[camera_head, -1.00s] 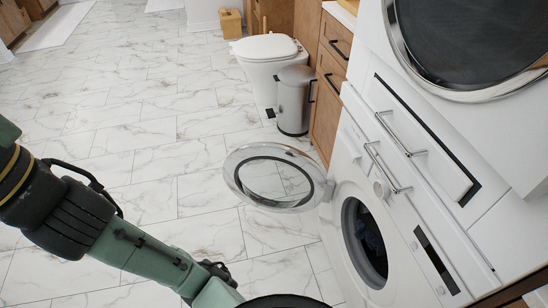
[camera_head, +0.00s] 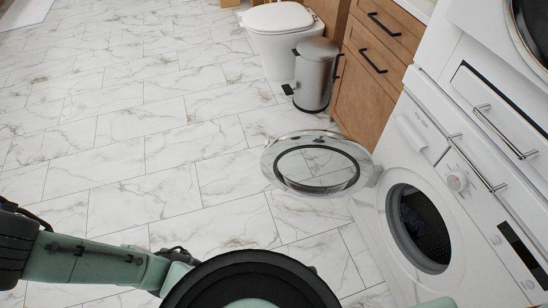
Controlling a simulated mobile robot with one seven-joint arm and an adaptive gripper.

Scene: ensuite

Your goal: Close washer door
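The white washer (camera_head: 447,182) stands at the right. Its round door (camera_head: 284,160), a clear pane in a chrome ring, is swung wide open and stands out to the left of the machine, hinged at the left side of the opening. Dark cloth shows inside the drum (camera_head: 419,227). My green and black arm reaches in from the lower left and ends at a large black round part at the bottom of the picture, below the door and apart from it. My gripper's fingers are not visible.
A steel pedal bin (camera_head: 315,78) and a white toilet (camera_head: 283,42) stand beyond the door, beside a wooden cabinet (camera_head: 376,62). A dryer stands above the washer at the upper right. The marble-tiled floor (camera_head: 150,130) at left is clear.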

